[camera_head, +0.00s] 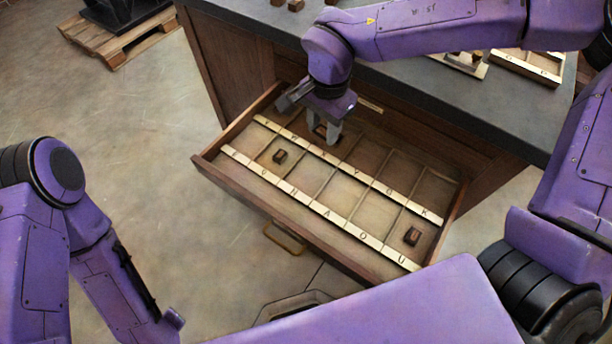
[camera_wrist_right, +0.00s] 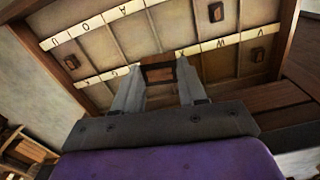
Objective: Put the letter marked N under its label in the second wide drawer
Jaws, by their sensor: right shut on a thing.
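My right gripper (camera_head: 322,134) is over the back strip of the open wooden drawer (camera_head: 237,123), pointing down. In the right wrist view its fingers (camera_wrist_right: 158,84) are shut on a small brown letter block (camera_wrist_right: 158,73). The mark on this block is not readable. The block's height above the drawer floor cannot be told. The front label strip (camera_head: 316,206) has letters that seem to include N, A, O and U; the back label strip (camera_head: 345,166) is partly behind the gripper.
One brown block (camera_head: 280,156) lies in a left compartment and another (camera_head: 411,236) in a right compartment. Several compartments between them are empty. The dark cabinet top (camera_head: 440,98) runs behind the drawer, with a tray (camera_head: 527,66) of pieces at the right.

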